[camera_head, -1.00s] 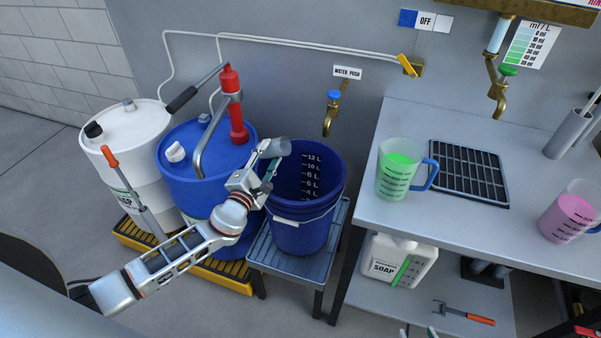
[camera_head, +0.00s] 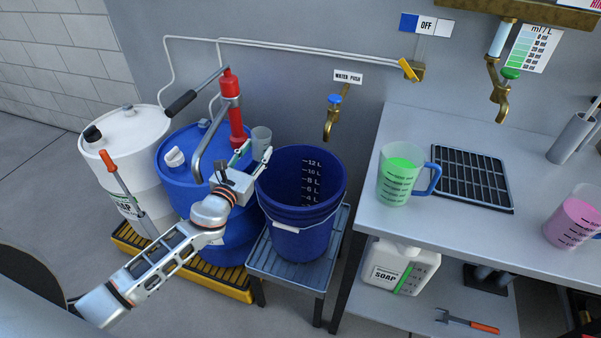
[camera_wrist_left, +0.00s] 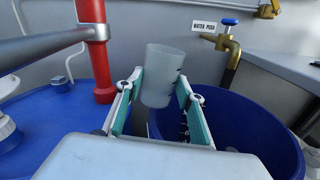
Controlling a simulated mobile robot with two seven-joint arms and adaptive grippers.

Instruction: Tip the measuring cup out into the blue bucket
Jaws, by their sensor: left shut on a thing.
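The measuring cup is a small, clear grey cup (camera_head: 261,140). It is nearly upright beside the red pump, at the left rim of the blue bucket (camera_head: 301,212). My left gripper (camera_head: 254,154) is shut on the cup and holds it up. The left wrist view shows the cup (camera_wrist_left: 163,75) between the two fingers, tilted slightly, with the bucket (camera_wrist_left: 245,128) below and to the right. I cannot see inside the cup. The bucket stands open with level marks on its inner wall; no liquid is clearly visible in it. My right gripper is not in view.
A blue drum (camera_head: 184,190) with a red pump (camera_head: 232,105) stands left of the bucket. A brass tap (camera_head: 332,122) hangs on the wall behind it. The bucket sits on a low grey stand (camera_head: 280,268). A table with a green-filled jug (camera_head: 399,180) is to the right.

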